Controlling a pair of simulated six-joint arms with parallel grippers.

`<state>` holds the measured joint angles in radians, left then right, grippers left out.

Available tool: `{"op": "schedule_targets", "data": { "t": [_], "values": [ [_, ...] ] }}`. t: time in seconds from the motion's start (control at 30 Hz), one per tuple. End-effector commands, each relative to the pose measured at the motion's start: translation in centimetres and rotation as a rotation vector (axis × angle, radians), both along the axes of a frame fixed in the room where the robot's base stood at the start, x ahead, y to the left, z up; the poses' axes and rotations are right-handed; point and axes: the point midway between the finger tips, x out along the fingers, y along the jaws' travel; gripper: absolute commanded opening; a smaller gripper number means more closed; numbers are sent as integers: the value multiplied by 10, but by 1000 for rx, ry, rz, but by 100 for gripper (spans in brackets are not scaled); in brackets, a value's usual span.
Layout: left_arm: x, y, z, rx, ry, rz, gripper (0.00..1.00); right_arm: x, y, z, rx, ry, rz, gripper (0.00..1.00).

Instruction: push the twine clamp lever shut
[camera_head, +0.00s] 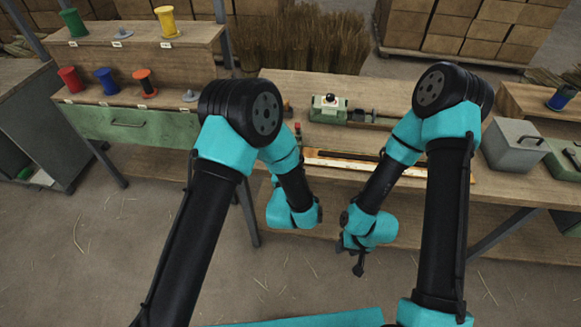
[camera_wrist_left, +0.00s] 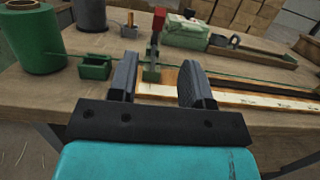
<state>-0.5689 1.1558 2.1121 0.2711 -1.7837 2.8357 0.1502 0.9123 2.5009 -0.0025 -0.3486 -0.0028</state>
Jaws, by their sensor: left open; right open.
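The twine clamp (camera_wrist_left: 151,72) is a small green block with an upright lever (camera_wrist_left: 157,28) that has a red tip. In the left wrist view it stands beyond my left gripper (camera_wrist_left: 155,78), in line with the gap between its two open fingers. I cannot tell whether a finger touches it. The red tip also shows small in the head view (camera_head: 297,127), beside my left arm. My left gripper's fingers are hidden in the head view. My right gripper (camera_head: 358,270) is open and empty, hanging in front of the bench edge.
A green twine spool (camera_wrist_left: 35,42) stands left of the clamp, with a small green block (camera_wrist_left: 95,66) between them. Green twine runs past the clamp to the right. A green fixture (camera_head: 326,108) sits behind on the bench. A grey lidded box (camera_head: 513,145) stands at right.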

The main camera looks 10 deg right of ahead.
Motion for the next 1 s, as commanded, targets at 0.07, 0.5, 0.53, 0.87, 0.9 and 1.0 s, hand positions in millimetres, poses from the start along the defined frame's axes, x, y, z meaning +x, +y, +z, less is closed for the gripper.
{"op": "schedule_targets", "data": {
  "t": [0.07, 0.5, 0.53, 0.87, 0.9, 1.0],
  "values": [
    [-12, 2, -3, 2, 3, -2, 45, 0, 0, 0, 0, 0, 0, 43],
    [-26, 7, -5, 0, -1, 0, 45, 0, 0, 0, 0, 0, 0, 43],
    [-26, 7, -5, 0, -1, 0, 45, 0, 0, 0, 0, 0, 0, 43],
    [-24, 10, -8, 31, 10, 5, 45, 0, 0, 0, 0, 0, 0, 43],
    [-23, 13, -10, 56, 17, 10, 45, 0, 0, 0, 0, 0, 0, 43],
    [-19, 24, -20, 160, 48, 23, 45, 0, 0, 0, 0, 0, 0, 43]
  ]
}}
